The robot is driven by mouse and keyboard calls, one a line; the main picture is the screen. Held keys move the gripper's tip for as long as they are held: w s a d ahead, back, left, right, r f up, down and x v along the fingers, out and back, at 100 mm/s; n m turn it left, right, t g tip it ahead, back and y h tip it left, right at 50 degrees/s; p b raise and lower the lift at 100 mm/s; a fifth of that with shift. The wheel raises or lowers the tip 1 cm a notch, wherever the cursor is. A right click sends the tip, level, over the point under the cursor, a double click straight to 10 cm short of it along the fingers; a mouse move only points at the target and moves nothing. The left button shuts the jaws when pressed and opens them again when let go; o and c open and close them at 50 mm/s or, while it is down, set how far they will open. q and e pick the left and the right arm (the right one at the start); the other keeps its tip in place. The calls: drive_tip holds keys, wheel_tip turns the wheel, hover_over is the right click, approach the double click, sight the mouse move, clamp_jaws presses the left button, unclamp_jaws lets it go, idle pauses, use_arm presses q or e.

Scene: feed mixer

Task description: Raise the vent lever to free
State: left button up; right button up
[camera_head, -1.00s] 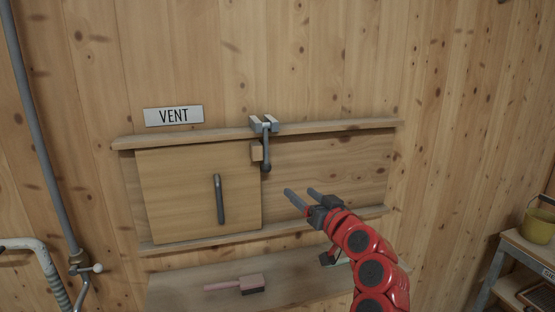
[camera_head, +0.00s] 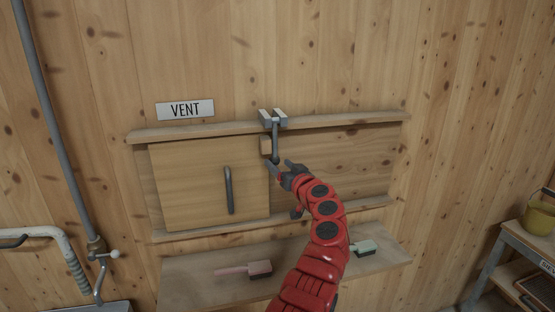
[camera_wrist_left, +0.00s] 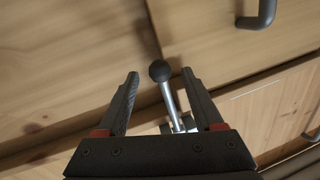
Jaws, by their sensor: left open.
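The vent lever (camera_head: 275,140) is a grey rod hanging down from a bracket (camera_head: 272,118) on the upper rail, with a dark ball knob at its lower end. My left gripper (camera_head: 280,166) is open at the lever's lower end. In the left wrist view, the lever's ball knob (camera_wrist_left: 159,71) and rod show between the open fingers (camera_wrist_left: 160,76), with gaps on both sides. My right gripper is out of view.
The panel has a dark upright handle (camera_head: 229,190). Below is a shelf (camera_head: 205,290) with a pink brush (camera_head: 258,268) and a pale green brush (camera_head: 363,247). A pipe (camera_head: 62,140) runs at left. A rack with a yellow bucket (camera_head: 538,224) stands at right.

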use_arm(q)
drive_tip(key=shift+x, duration=1)
drive_tip(key=shift+r, duration=0.1)
clamp_jaws()
idle(0.8)
